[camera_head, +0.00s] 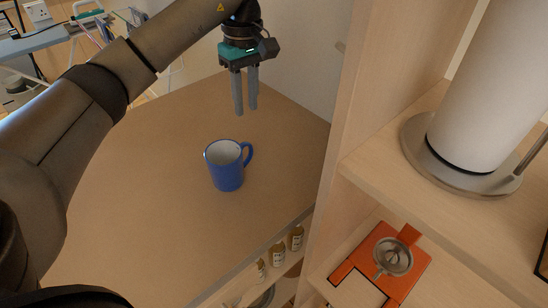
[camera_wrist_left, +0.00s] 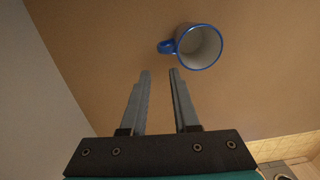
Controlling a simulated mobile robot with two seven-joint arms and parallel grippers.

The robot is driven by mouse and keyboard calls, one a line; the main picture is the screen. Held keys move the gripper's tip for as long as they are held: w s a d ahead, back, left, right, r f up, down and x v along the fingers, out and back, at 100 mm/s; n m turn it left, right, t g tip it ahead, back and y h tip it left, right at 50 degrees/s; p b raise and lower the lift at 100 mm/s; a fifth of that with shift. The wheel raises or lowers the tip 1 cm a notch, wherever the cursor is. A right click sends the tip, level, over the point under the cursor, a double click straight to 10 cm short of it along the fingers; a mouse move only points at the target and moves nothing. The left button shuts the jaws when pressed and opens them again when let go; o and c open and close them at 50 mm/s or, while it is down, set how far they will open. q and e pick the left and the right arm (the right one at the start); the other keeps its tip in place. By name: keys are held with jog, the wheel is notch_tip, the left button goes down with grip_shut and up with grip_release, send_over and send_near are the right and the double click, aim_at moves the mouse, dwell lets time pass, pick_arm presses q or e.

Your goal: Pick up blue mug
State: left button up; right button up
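The blue mug (camera_head: 226,172) stands upright on the wooden tabletop, with a white inside and its handle to the right in the head view. In the left wrist view the mug (camera_wrist_left: 199,47) is seen from above, just beyond the fingertips and a little to the right, with its handle pointing left. My left gripper (camera_head: 245,112) hangs fingers down, above and behind the mug in the head view. Its fingers (camera_wrist_left: 160,72) are apart with nothing between them, and they do not touch the mug. My right gripper is not in view.
The wooden tabletop (camera_head: 130,215) around the mug is clear. A wooden shelf unit (camera_head: 347,110) stands at the right, bearing a white cylinder (camera_head: 495,85) on a metal base. Small jars (camera_head: 278,254) and an orange item (camera_head: 410,268) sit lower down. A pale wall is behind the gripper.

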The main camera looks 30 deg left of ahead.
pick_arm(q)
send_over(249, 156)
notch_tip(249, 156, down, 5)
jog(key=f, duration=0.1)
jog(key=f+b, duration=0.1)
jog(key=f, duration=0.1)
jog(key=w+f, duration=0.1)
jog(key=shift+a+f, duration=0.15)
jog(key=shift+a, duration=0.25)
jog(key=shift+f, duration=0.45)
notch_tip(249, 156, down, 5)
jog(key=shift+s+d+b, duration=0.1)
jog(key=shift+d+b, duration=0.05)
jog(key=shift+b, duration=0.35)
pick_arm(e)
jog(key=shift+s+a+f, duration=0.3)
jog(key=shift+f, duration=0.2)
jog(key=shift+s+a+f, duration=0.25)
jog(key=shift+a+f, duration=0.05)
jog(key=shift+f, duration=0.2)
pick_arm(q)
grip_shut()
jog(key=shift+r, duration=0.1)
